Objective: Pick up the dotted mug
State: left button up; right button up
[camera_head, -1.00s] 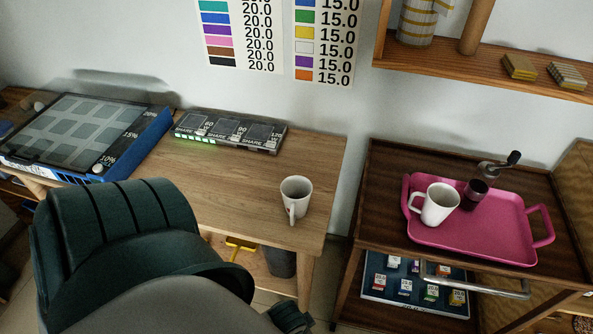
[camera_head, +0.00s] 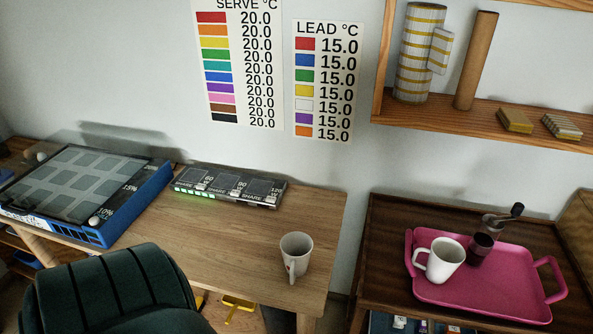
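Two pale mugs are in view, and I cannot make out dots clearly on either. One mug (camera_head: 298,250) stands upright near the right end of the wooden desk, its handle toward me; a small reddish mark seems to show beside the handle. The other mug (camera_head: 446,261) is white and stands upright on the pink tray (camera_head: 485,297) on the dark wooden cart, its handle pointing left. Neither of my grippers is in view.
A dark green chair (camera_head: 110,290) stands before the desk (camera_head: 225,235). A dark panel (camera_head: 229,186) and a blue-sided case (camera_head: 85,190) sit on the desk. A hand grinder (camera_head: 484,240) stands beside the tray mug. A wall shelf (camera_head: 460,118) is above the cart.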

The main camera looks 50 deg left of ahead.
aim_at(295, 246)
jog(key=i, duration=0.5)
jog(key=u, duration=1.9)
